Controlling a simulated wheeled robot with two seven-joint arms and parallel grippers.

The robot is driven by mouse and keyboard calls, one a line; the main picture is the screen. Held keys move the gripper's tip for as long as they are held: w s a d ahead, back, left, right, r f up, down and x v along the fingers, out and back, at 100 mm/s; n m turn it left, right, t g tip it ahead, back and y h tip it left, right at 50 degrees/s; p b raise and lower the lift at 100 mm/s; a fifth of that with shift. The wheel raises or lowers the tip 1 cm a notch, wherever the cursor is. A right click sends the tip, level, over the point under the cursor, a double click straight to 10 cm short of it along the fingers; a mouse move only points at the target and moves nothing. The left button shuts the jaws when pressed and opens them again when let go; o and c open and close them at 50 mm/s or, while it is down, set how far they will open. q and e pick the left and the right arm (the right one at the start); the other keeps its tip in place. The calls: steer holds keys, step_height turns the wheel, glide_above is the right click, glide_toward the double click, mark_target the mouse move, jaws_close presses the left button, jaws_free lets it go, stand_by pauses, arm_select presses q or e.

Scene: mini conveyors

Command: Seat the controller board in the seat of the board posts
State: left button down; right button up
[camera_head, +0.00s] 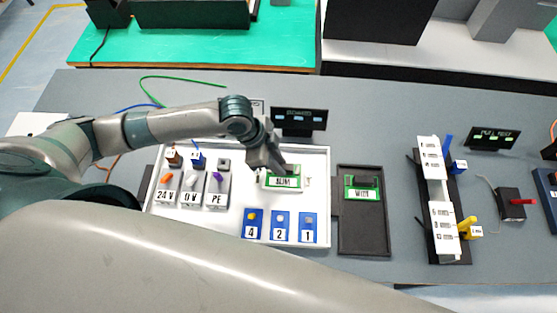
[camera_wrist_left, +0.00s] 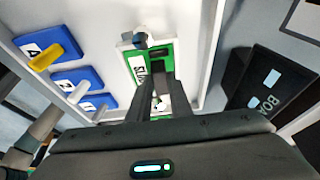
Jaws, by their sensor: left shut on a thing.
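A green board with a white label reading something like "ALIM" (camera_head: 284,183) is at the right part of the white tray. It also shows in the left wrist view (camera_wrist_left: 137,68). My left gripper (camera_head: 281,167) is over this board and shut on its dark raised part; the fingers (camera_wrist_left: 156,90) hide some of it. I cannot tell whether the board rests fully on the posts, which are mostly hidden beneath and around it. A second green board, labelled like "WIFI" (camera_head: 363,194), lies in the dark tray to the right. My right gripper is not in view.
The white tray (camera_head: 322,226) also holds grey terminal blocks (camera_head: 190,190) at left and blue numbered blocks (camera_head: 281,226) in front. A dark sign (camera_head: 299,120) stands behind it. The dark tray (camera_head: 362,240) and a black-and-white rack (camera_head: 440,196) stand to the right.

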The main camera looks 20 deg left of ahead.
arm_select(q)
steer(key=shift+f, duration=0.15)
steer(key=c, duration=1.6)
jaws_free()
steer(key=b+v, duration=0.2)
steer(key=v, duration=1)
steer(key=shift+b, duration=0.35)
steer(key=shift+s, duration=0.1)
